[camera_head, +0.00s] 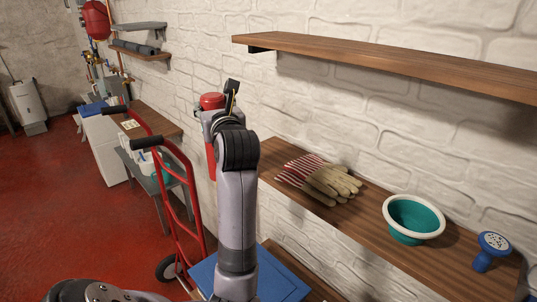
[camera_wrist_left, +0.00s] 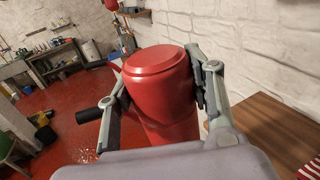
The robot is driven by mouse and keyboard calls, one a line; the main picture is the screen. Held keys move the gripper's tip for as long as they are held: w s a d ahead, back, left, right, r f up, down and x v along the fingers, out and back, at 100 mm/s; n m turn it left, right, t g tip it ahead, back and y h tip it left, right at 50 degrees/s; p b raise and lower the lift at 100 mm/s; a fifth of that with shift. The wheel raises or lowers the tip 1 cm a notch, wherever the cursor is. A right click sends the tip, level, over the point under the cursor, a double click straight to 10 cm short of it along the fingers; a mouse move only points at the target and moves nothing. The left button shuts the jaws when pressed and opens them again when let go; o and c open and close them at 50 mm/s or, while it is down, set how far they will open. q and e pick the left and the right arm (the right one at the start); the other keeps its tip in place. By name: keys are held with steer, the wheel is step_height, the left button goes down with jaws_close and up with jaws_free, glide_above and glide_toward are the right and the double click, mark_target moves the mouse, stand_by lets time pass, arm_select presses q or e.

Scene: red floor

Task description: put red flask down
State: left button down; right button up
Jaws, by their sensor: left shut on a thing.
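The red flask (camera_wrist_left: 160,95) fills the middle of the left wrist view, upright with a rounded lid on top. My left gripper (camera_wrist_left: 160,90) is shut on it, one finger on each side of its body. In the head view the red flask (camera_head: 211,103) shows behind my left gripper (camera_head: 222,112), with its lower part partly covered by my arm. The flask's underside is hidden in both views. My right gripper is not in view.
A wooden shelf (camera_head: 350,222) on the right holds striped work gloves (camera_head: 325,182), a teal bowl with a white rim (camera_head: 414,218) and a blue shower-head-like item (camera_head: 493,246). Another shelf (camera_head: 400,65) hangs above. A red hand truck (camera_head: 178,185) stands left of my arm.

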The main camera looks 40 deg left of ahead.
arm_select(q)
steer(key=shift+w+a+r, duration=0.15)
steer(key=shift+w, duration=0.4)
steer(key=w+d+f+p, duration=0.1)
steer(key=w, duration=1.5)
steer(key=shift+w+d+f, duration=0.2)
steer(key=shift+w+d, duration=0.1)
steer(key=shift+w, duration=0.1)
steer(key=c, duration=0.8)
jaws_free()
steer(key=shift+f, duration=0.2)
steer(key=shift+o, duration=0.2)
